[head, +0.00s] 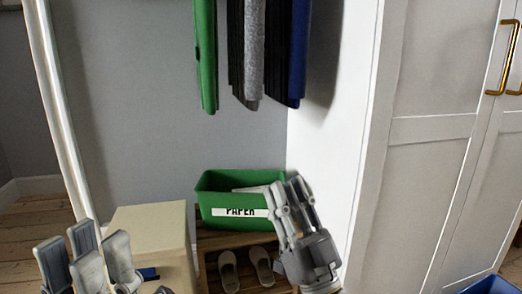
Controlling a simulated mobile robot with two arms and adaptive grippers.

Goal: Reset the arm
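My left gripper (85,250) is at the lower left, with its grey fingers pointing up. Its fingers stand apart, with nothing seen between them. It is in front of a cream box-like stool or cabinet (150,222). My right gripper (289,185) is low and right of the middle, also pointing up. Its fingers look apart and hold nothing that I can see. Its fingertips overlap the right end of a green bin (205,205) in the picture; I cannot tell whether they touch.
The bin has a "PAPER" label and stands on a wooden rack (240,240) with slippers (228,270) below. Green (205,60), grey (253,50) and blue (297,60) garments hang above. A white wardrobe (430,150) fills the right. A blue container (490,286) shows at the lower right.

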